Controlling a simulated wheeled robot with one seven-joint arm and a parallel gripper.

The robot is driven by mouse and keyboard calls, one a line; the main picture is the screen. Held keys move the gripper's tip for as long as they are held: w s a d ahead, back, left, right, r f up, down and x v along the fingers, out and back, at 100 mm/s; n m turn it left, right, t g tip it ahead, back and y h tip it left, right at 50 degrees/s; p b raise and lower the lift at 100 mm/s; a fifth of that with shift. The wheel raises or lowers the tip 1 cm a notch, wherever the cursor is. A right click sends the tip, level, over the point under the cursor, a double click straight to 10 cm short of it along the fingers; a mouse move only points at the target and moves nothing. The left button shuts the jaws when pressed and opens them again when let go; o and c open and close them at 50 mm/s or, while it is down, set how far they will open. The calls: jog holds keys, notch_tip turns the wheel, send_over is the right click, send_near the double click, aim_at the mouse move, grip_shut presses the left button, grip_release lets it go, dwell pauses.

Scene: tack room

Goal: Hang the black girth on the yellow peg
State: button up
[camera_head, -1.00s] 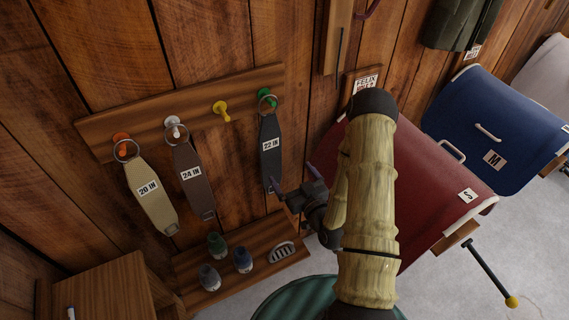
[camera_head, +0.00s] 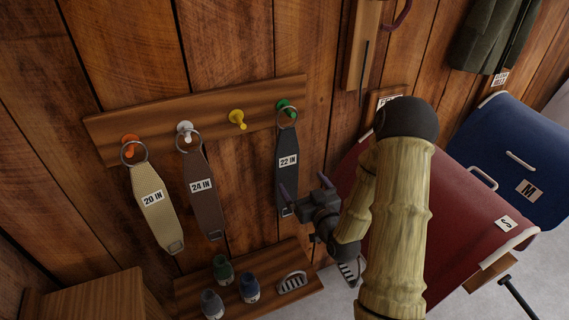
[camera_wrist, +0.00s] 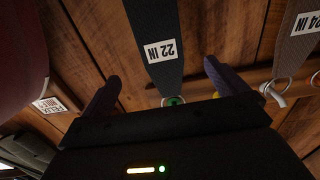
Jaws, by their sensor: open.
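The black girth (camera_head: 288,165), labelled "22 IN", hangs by its ring from the green peg (camera_head: 284,104) at the right end of the wooden rack. The yellow peg (camera_head: 238,119), just left of it, is bare. My gripper (camera_head: 304,190) is open and empty, close to the right of the girth's lower half. In the wrist view the girth (camera_wrist: 156,35) lies ahead, between the two spread fingers (camera_wrist: 160,85). The green peg (camera_wrist: 174,100) shows just above the gripper body there. I cannot tell whether a finger touches the girth.
A tan girth (camera_head: 155,205) hangs on the orange peg and a brown girth (camera_head: 202,190) on the white peg. A low shelf (camera_head: 265,268) holds several bottles and a brush. A red saddle pad (camera_head: 455,200) stands close on the right, behind my arm.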

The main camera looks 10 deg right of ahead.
aim_at(288, 158)
jog(key=p+x, duration=0.2)
jog(key=x, duration=1)
jog(key=shift+w+a+r, duration=0.1)
jog(key=shift+w, duration=0.6)
jog(key=c, duration=1.3)
jog(key=shift+s+r, duration=0.1)
jog(key=shift+a+r+p, duration=0.1)
jog(key=shift+r+p, duration=0.3)
jog(key=shift+r, duration=0.25)
